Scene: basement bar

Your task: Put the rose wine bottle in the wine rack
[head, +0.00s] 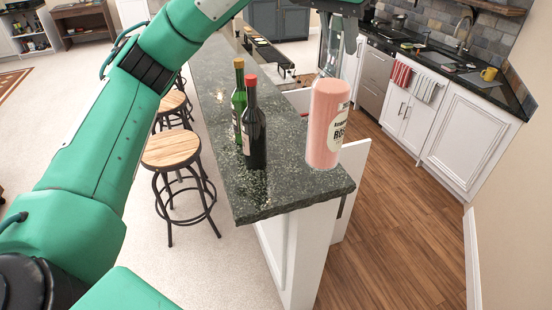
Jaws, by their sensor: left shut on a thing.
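The pink rose wine bottle (328,120) with a white label hangs upright at the right edge of the dark granite counter (285,185). I cannot tell whether its base touches the counter. My left gripper (338,55) comes down from the top of the picture and is shut on the upper part of the bottle, hiding its neck. A low dark frame (265,50) farther along the counter may be the wine rack, but it is too small to be sure. My right gripper is out of view.
A dark red-capped bottle (253,130) and a green bottle with a yellow cap (239,105) stand on the counter, left of the rose bottle. Wooden stools (171,150) line its left side. White kitchen cabinets (470,145) stand at the right across the wood floor.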

